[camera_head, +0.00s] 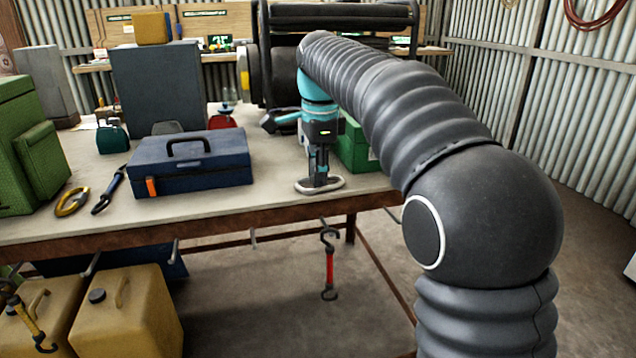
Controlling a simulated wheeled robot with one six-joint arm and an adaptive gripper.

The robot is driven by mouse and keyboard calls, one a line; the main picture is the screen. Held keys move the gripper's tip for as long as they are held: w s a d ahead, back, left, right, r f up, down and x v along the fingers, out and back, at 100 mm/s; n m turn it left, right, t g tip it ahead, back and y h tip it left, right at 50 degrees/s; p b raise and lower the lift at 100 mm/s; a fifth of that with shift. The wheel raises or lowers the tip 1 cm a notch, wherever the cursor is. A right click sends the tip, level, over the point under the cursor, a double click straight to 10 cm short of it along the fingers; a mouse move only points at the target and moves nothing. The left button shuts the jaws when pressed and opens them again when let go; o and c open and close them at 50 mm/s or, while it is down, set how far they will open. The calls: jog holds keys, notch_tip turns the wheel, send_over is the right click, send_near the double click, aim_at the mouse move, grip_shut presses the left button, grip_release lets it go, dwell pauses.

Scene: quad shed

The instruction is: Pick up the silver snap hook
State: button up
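A silver snap hook (333,184), a pale oval loop, lies at the front edge of the table, right of the blue toolbox. My gripper (319,179) points straight down over it, with its fingertips at the loop. The fingers look close together and hide part of the hook. At this size I cannot tell whether they are shut on it or only around it.
The table (240,207) also holds a blue toolbox (190,165), a yellow snap hook (72,202), a dark strap with a hook (108,190) and a green box (357,148) behind my gripper. A red hook strap (329,265) hangs below the front edge.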

jog(key=shift+c, duration=0.2)
grip_shut()
jog(key=shift+r, duration=0.2)
jog(key=shift+r, duration=0.55)
notch_tip(320, 180, up, 3)
jog(key=shift+f, duration=0.1)
jog(key=d+r, duration=0.6)
jog(key=d, duration=0.5)
jog(key=shift+d+r, duration=0.35)
jog(key=shift+r, duration=0.05)
